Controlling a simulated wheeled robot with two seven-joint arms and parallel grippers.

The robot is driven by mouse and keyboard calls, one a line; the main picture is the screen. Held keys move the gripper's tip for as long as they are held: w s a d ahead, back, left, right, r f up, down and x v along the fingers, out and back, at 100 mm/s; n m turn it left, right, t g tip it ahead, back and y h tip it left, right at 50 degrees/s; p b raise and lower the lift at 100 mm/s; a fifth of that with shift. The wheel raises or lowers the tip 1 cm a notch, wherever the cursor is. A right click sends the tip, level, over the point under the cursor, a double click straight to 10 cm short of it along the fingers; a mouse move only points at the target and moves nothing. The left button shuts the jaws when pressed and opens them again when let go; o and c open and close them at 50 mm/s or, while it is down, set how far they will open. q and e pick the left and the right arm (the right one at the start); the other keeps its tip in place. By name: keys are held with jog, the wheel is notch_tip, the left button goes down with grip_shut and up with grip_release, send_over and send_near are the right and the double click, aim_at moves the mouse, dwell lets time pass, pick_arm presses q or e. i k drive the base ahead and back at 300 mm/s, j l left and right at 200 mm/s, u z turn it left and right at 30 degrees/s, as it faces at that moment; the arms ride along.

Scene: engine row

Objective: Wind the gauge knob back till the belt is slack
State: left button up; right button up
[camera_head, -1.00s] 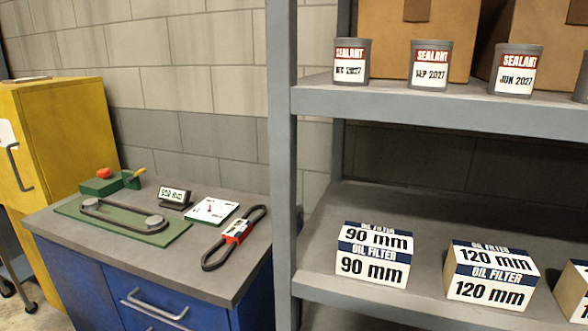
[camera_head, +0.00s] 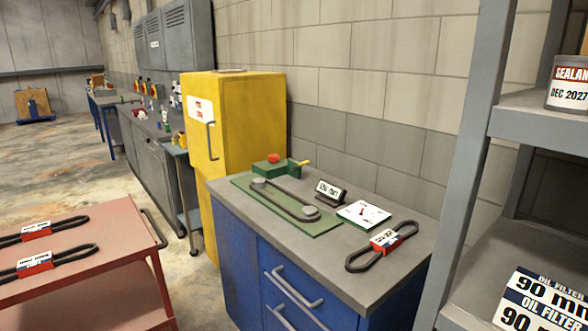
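A green board (camera_head: 262,203) lies on the grey top of a blue cabinet. A dark belt (camera_head: 282,200) runs around two grey pulleys on it; its sides look nearly straight, but I cannot tell how tight it is. Behind it stands a green block (camera_head: 272,168) with a red knob-like part (camera_head: 274,158) on top and a yellow lever (camera_head: 299,164) at its right. A white dial card (camera_head: 364,214) with a red needle lies to the right; its reading is too small to tell. A small display (camera_head: 330,191) stands beside it. Neither of my grippers is in view.
A packaged belt (camera_head: 383,244) lies on the cabinet's grey worktop (camera_head: 360,275). A yellow cabinet (camera_head: 243,120) stands behind at left. A red cart (camera_head: 90,255) with two packaged belts is at front left. A grey shelf post (camera_head: 470,150) rises at right. Open floor lies at far left.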

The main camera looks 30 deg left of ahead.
aim_at(273, 157)
jog(key=i+j, duration=0.1)
jog(key=j, duration=2.15)
jog(key=i, duration=0.05)
